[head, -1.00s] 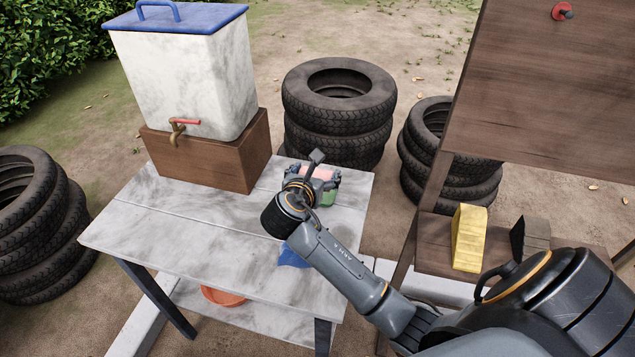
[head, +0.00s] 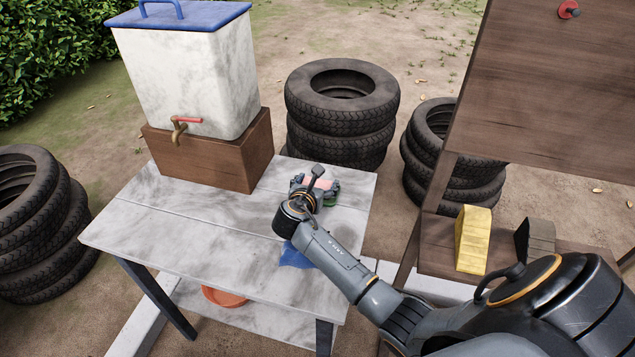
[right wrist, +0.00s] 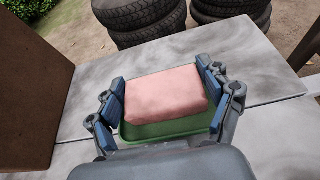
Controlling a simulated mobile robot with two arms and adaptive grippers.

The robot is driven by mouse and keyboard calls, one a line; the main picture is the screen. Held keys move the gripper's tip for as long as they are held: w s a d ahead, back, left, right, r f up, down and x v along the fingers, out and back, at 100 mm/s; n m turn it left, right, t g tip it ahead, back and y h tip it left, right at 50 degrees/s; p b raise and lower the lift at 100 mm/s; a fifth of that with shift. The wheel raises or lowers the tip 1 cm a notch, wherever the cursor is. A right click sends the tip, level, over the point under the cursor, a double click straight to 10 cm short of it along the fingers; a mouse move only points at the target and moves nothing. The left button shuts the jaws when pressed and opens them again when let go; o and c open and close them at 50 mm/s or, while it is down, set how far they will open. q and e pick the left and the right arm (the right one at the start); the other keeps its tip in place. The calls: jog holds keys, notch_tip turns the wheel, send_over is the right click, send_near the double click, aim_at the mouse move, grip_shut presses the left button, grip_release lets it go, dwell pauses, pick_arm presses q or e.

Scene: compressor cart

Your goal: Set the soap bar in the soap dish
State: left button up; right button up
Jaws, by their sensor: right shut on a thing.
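The pink soap bar (right wrist: 165,95) lies between the two blue-padded fingers of my right gripper (right wrist: 168,100), which is shut on it. In the head view the soap bar (head: 321,183) and gripper (head: 315,188) are over the table's right rear part. The green soap dish (right wrist: 165,130) shows under the soap and along its near side in the right wrist view. In the head view the dish (head: 331,199) is mostly hidden by the gripper. I cannot tell whether the soap touches the dish floor. My left gripper is out of view.
A white dispenser (head: 190,85) on a brown wooden block (head: 208,155) stands on the grey table (head: 140,215), left of the gripper. A blue cloth (head: 294,257) lies near the front right edge. A brown stand with a yellow wedge (head: 472,240) is at right. Stacked tyres (head: 342,110) stand behind.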

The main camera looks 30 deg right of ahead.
jog(key=o, duration=1.1)
jog(key=shift+f, duration=0.1)
jog(key=shift+o, duration=0.2)
jog(key=shift+r, duration=0.2)
jog(key=v, duration=1.2)
jog(key=shift+s+f, duration=0.1)
